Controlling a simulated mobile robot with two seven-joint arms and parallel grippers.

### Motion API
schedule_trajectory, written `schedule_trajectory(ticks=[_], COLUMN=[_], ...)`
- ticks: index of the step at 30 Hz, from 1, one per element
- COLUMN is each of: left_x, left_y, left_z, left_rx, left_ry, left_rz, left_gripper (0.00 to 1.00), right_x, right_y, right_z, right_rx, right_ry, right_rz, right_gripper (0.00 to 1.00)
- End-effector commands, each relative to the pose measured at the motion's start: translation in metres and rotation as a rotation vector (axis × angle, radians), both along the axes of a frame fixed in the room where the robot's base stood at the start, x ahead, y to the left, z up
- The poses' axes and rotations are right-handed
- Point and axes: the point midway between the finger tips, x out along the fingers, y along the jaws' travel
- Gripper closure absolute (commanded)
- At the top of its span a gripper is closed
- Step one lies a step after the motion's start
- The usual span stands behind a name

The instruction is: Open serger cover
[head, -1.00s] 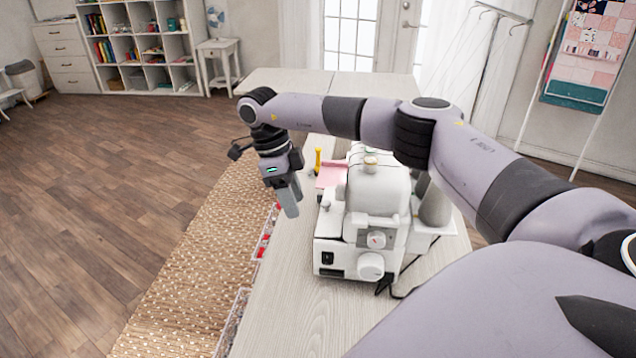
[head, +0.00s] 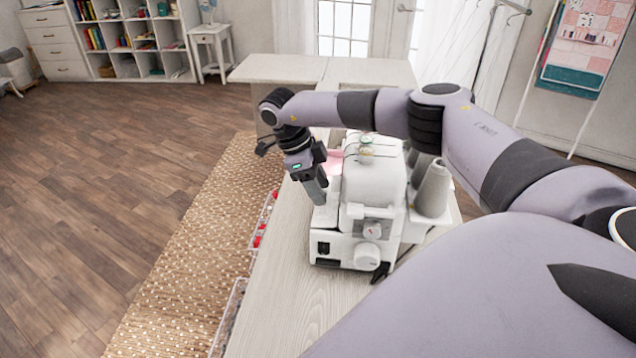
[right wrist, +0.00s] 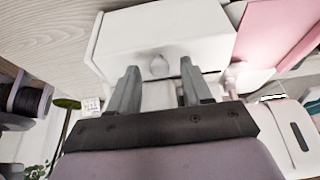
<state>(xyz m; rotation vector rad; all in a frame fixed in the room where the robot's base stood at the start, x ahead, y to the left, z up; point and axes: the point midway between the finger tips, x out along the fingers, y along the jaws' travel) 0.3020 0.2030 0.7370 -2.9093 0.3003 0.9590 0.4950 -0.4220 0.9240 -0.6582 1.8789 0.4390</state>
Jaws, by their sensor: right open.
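The white serger (head: 375,185) stands on the pale table. Its pale front cover (right wrist: 150,30) fills the upper middle of the right wrist view, with a small rounded knob (right wrist: 160,66) at its edge. The cover looks closed. My right gripper (head: 318,196) hangs beside the serger's left side in the head view, pointing down. In the right wrist view the gripper (right wrist: 158,72) is open, its two grey fingers apart with the knob showing between them. I cannot tell whether a finger touches the cover. My left gripper is not in view.
A pink piece (right wrist: 280,30) lies beside the cover. A grey cone (head: 432,190) stands at the serger's right. Bins with red items (head: 263,222) line the table's left edge. Bare tabletop (head: 285,300) lies in front of the serger.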

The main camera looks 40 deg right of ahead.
Motion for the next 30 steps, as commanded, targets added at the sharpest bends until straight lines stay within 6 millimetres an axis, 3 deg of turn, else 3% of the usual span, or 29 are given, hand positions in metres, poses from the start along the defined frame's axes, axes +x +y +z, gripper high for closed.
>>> schedule_trajectory(ticks=[2, 6, 7, 30], left_x=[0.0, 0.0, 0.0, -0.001], left_y=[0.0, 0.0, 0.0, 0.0], left_z=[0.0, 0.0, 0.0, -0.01], left_rx=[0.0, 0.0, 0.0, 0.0], left_ry=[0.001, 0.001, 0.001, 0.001], left_rz=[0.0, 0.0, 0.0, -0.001], left_gripper=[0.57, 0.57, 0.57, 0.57], right_x=[0.0, 0.0, 0.0, 0.02], right_y=[0.0, 0.0, 0.0, 0.017], right_z=[0.0, 0.0, 0.0, -0.002], right_rx=[0.0, 0.001, 0.001, 0.008], right_ry=[0.0, -0.001, -0.001, -0.011], right_rz=[0.0, 0.0, 0.0, 0.006], right_gripper=[0.51, 0.96, 1.0, 1.0])
